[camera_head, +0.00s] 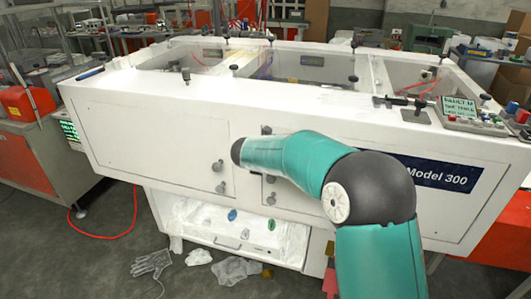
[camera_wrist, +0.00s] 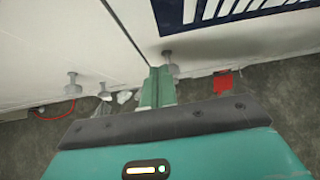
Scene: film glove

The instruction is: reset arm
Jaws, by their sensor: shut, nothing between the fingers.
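My gripper (camera_wrist: 158,72) shows in the wrist view as two green fingers shut together with nothing between them. It is in front of the white machine (camera_head: 155,125), near a grey knob (camera_wrist: 171,65) and the seam between panels; I cannot tell whether it touches them. In the head view my teal arm reaches up from the lower right, bends, and points left across the machine's front. The gripper's fingers cannot be made out there. A pale glove (camera_head: 150,262) lies on the floor at the lower left of the machine.
An open low compartment (camera_head: 205,238) holds clear film and small blue and green items. Crumpled clear film (camera_head: 237,270) lies on the floor. A red hose (camera_head: 105,236) runs along the left floor. A control panel (camera_head: 462,115) sits at the machine's right corner.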

